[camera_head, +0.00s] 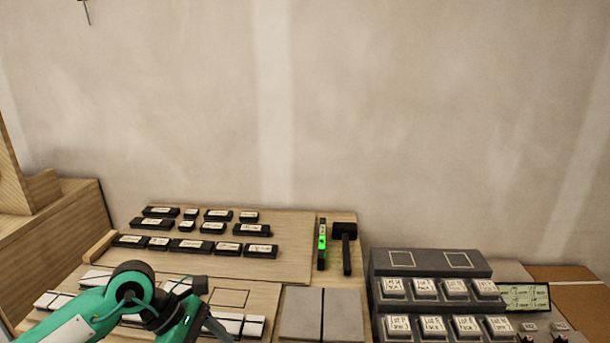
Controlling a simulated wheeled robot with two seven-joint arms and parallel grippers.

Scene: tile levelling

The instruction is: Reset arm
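My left arm, teal with black joints, comes in from the lower left in the head view. Its gripper (208,323) is low over the front of the wooden board, near white pieces (252,326). The fingers are dark and partly cut off by the bottom edge, so I cannot tell whether they are open or shut. Nothing can be made out between them. My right gripper is not in view.
Several labelled black blocks (191,246) lie on a sloped wooden board (290,225). A green level (321,245) and a black mallet (345,248) lie beside them. Grey tiles (340,313) are at front centre. A grey rack (432,262) with labelled blocks stands right.

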